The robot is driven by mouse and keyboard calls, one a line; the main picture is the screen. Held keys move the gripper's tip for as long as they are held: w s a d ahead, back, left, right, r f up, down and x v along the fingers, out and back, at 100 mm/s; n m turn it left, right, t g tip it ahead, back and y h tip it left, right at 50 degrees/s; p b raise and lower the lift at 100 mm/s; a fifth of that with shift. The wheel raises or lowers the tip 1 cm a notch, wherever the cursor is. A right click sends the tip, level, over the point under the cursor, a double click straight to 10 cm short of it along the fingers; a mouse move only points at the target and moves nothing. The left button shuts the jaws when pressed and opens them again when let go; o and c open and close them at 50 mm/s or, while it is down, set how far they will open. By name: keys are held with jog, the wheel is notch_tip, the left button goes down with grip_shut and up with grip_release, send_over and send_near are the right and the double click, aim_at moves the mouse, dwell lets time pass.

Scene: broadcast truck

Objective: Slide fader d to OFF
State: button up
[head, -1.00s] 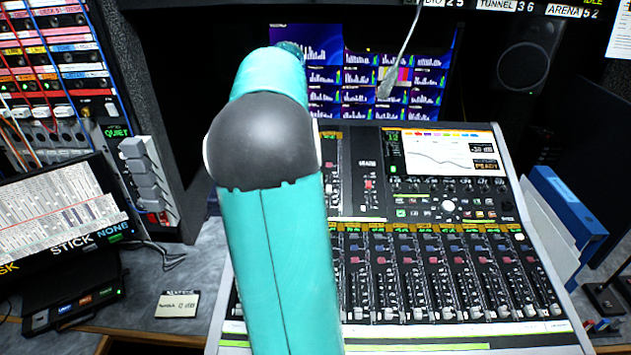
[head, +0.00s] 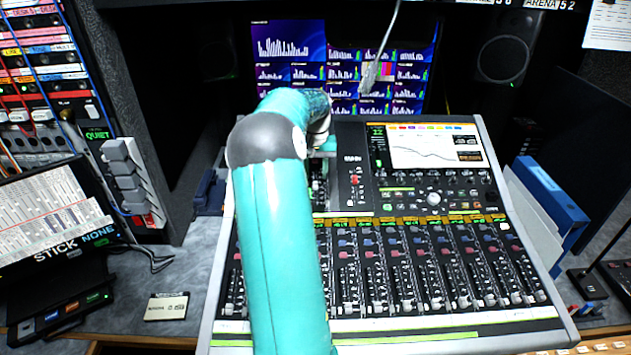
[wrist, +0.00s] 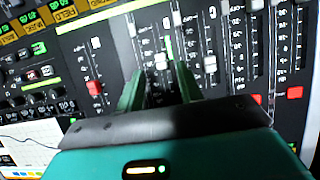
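The mixing console (head: 390,222) fills the middle of the head view. Its upper-left fader section is partly behind my arm. In the wrist view my gripper (wrist: 158,75) has its two green fingers apart over the fader panel. A pale fader cap (wrist: 162,62) shows between or just beyond the fingertips; I cannot tell whether they touch it. Another pale cap (wrist: 211,65) lies to the right and a red cap (wrist: 94,88) to the left. Letters on the faders are not readable, so I cannot tell which is fader d. In the head view the fingertips are hidden.
Monitors (head: 290,55) stand behind the console, with a cable hanging in front. A tilted tablet (head: 50,215) and a small card (head: 166,306) are at left. A blue binder (head: 545,200) stands at right. Rows of other faders surround the fingers.

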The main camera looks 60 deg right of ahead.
aim_at(315, 185)
jog(key=shift+f, duration=2.1)
grip_shut()
